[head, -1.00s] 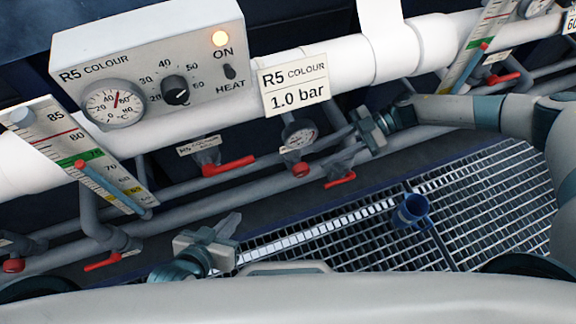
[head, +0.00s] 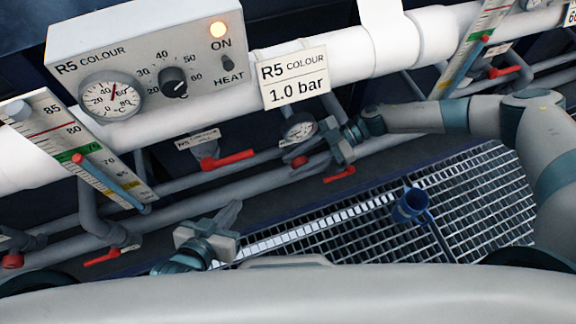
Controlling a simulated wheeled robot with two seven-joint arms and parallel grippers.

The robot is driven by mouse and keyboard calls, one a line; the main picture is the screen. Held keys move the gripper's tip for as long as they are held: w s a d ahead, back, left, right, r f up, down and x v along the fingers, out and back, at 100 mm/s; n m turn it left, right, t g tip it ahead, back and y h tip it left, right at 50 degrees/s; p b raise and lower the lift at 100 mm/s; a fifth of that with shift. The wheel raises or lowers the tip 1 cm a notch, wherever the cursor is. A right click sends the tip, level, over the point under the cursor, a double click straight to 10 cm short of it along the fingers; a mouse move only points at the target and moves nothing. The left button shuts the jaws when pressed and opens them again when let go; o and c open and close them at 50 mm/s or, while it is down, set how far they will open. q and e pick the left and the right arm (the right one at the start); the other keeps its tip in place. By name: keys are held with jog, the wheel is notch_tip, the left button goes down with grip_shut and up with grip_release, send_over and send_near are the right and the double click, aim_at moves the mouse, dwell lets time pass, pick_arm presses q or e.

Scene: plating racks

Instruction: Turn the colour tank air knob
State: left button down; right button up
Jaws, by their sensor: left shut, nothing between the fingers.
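A sign reading "R5 COLOUR 1.0 bar" (head: 293,79) hangs on the white pipe. Below it is a round pressure gauge (head: 299,128) with a small red knob (head: 299,161) under it. My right gripper (head: 330,140) reaches in from the right, just right of the gauge and knob, with a small visible gap to the knob. Its finger opening is too small to make out. My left gripper (head: 231,214) is shut and empty, low in front of the pipes, left of and below the knob.
Red lever handles (head: 228,159) and (head: 341,174) sit on either side of the knob. The R5 COLOUR heater box (head: 150,60) is at upper left. A metal grating (head: 350,225) with a blue cup-shaped fitting (head: 410,205) lies below.

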jog(key=shift+x, duration=1.4)
grip_shut()
